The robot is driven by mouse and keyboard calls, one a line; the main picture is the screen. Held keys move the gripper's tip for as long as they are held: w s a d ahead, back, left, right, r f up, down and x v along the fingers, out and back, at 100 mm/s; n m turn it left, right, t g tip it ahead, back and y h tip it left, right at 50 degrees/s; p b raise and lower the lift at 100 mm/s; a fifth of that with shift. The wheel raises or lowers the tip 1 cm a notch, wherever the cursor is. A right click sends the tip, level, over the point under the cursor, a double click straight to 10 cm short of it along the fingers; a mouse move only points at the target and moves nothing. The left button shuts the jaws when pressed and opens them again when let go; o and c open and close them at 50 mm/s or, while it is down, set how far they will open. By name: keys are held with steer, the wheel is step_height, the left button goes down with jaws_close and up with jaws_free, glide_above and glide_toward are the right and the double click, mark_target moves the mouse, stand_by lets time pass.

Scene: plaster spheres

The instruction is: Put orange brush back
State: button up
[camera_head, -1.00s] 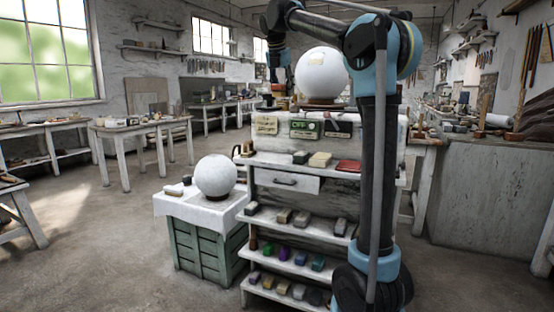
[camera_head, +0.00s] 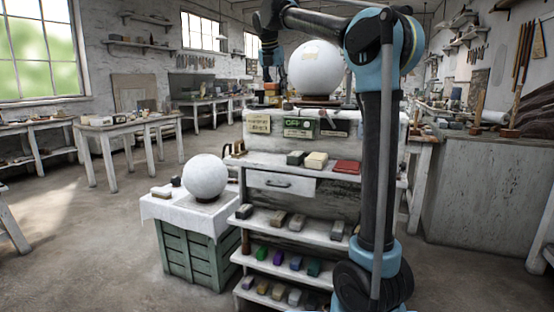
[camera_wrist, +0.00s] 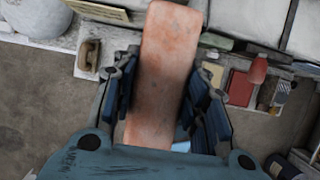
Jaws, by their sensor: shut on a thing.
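My gripper (camera_wrist: 168,78) is shut on the orange brush (camera_wrist: 165,70), a worn orange-brown block, in the wrist view. The brush stands out lengthwise between the dark blue fingers, and its near end is hidden by the gripper body. In the head view my gripper (camera_head: 271,84) is small, at the left end of the shelf unit's top (camera_head: 350,112), left of the large white sphere (camera_head: 314,68). Whether the brush touches anything cannot be told.
Shelves below hold several blocks (camera_head: 297,221) and a red book (camera_head: 347,166). A smaller white sphere (camera_head: 205,177) stands on a cloth-covered green crate (camera_head: 190,255) at left. Floor (camera_head: 90,240) is open further left.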

mark_target(278, 159)
step_height(278, 159, down, 27)
steer(key=shift+r, duration=0.1)
stand_by(0.5)
steer(key=o, duration=1.1)
steer(key=v, duration=1.2)
steer(key=shift+s, duration=0.1)
